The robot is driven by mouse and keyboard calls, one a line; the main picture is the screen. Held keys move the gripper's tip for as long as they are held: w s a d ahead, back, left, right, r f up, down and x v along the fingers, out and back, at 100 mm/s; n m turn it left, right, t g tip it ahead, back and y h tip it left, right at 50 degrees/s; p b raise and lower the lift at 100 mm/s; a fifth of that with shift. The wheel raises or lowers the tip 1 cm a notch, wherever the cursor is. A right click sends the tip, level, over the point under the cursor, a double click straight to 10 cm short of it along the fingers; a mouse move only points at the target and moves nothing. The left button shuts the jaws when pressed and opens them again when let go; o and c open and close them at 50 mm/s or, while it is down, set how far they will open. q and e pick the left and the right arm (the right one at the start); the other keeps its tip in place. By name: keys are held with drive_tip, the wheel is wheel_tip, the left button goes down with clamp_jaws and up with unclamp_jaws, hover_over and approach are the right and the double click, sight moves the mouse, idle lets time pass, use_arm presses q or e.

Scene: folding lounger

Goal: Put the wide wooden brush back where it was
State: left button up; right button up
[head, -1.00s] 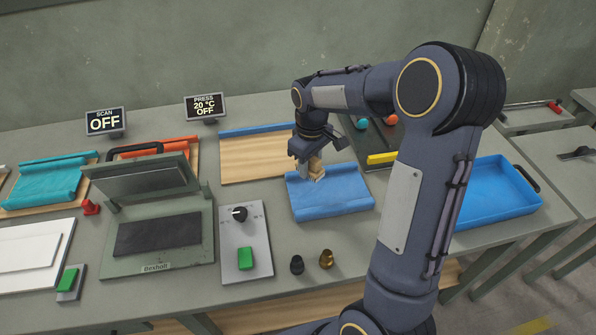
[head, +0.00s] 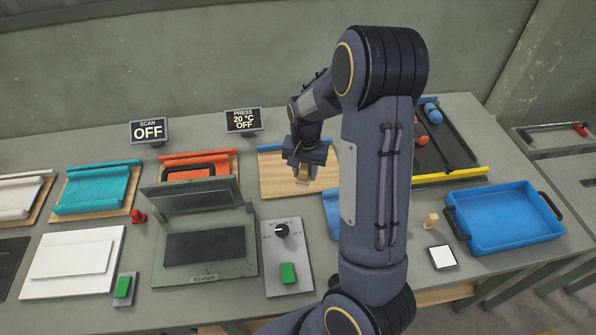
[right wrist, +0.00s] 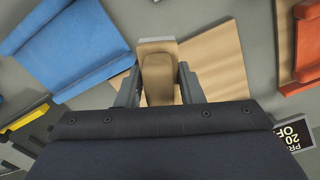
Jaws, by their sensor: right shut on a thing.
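The wooden brush (head: 303,177) is a pale block with a brownish grip part. My right gripper (head: 304,163) is shut on it. In the head view it is over the bare wooden board (head: 280,180) at the back of the bench; I cannot tell whether it touches it. In the right wrist view the brush (right wrist: 158,72) sits between the two fingers, with the wooden board (right wrist: 215,60) beneath and to its right. A blue sheet (right wrist: 68,40) lies to the left there; my arm hides most of it in the head view. My left gripper is not in view.
A press (head: 205,245) and a control box (head: 288,258) stand left of my arm. An orange sheet (head: 200,165) lies left of the board. A blue tray (head: 505,220), a small wooden block (head: 431,220) and a white-topped pad (head: 442,257) are at the right.

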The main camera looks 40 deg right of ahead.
drive_tip(key=w+d+f, duration=0.1)
drive_tip(key=w+f, duration=0.1)
drive_tip(key=w+d+f, duration=0.1)
drive_tip(key=w+f, duration=0.1)
drive_tip(key=w+d+f, duration=0.2)
drive_tip(key=shift+w+d+f+b, duration=0.1)
drive_tip(key=shift+w+f+b, duration=0.2)
drive_tip(key=shift+f, duration=0.05)
drive_tip(key=f, duration=0.1)
drive_tip(key=f+b, duration=0.2)
drive_tip(key=f, duration=0.1)
drive_tip(key=shift+w+d, duration=0.25)
drive_tip(key=shift+w, duration=0.1)
drive_tip(key=shift+r, duration=0.1)
drive_tip(key=shift+f+b, duration=0.25)
drive_tip(key=shift+b, duration=0.1)
drive_tip(key=o, duration=1)
drive_tip(key=shift+r, duration=0.1)
drive_tip(key=shift+c, duration=0.2)
